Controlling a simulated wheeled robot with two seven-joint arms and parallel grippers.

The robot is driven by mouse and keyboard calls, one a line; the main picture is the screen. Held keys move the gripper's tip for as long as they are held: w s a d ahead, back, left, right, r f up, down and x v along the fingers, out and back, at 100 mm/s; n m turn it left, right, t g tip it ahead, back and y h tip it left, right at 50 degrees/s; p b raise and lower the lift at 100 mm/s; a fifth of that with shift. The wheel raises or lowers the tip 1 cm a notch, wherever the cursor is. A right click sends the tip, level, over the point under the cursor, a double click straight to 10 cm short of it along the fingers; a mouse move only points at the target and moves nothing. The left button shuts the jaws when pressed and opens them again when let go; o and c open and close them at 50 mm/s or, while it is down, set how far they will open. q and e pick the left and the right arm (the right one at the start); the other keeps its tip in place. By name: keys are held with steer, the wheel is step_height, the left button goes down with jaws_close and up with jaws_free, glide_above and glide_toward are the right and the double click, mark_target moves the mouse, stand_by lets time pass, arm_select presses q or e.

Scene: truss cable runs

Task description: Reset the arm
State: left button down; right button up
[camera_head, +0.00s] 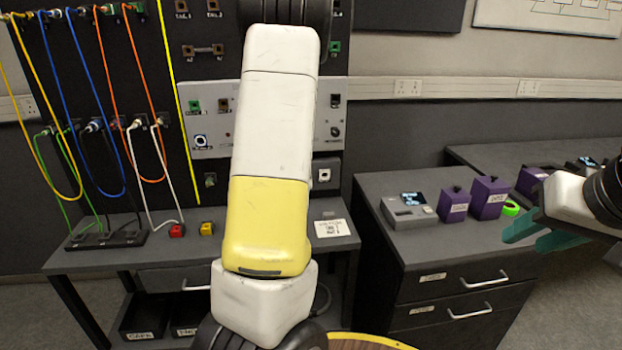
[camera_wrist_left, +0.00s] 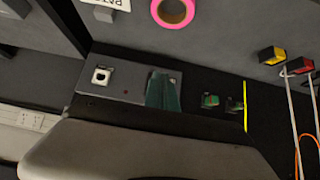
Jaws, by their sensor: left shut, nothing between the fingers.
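My left arm, white with a yellow band, rises through the middle of the head view and covers part of the wall board. Its gripper does not show there. In the left wrist view the teal fingers of my left gripper (camera_wrist_left: 163,92) are shut and empty, in front of a grey panel (camera_wrist_left: 125,80). My right gripper (camera_head: 537,238) is at the right edge of the head view, its teal fingertips apart with nothing visible between them. It is in front of the right counter's end.
Yellow, blue, orange, green and white cables (camera_head: 110,120) hang on the black board at left. Purple boxes (camera_head: 489,197) and a grey device (camera_head: 408,209) stand on the right counter. A pink ring (camera_wrist_left: 172,10) lies on the bench. Floor shows at lower right.

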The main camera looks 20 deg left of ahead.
arm_select(q)
steer(key=shift+s+d, duration=0.45)
steer(key=shift+s, duration=0.25)
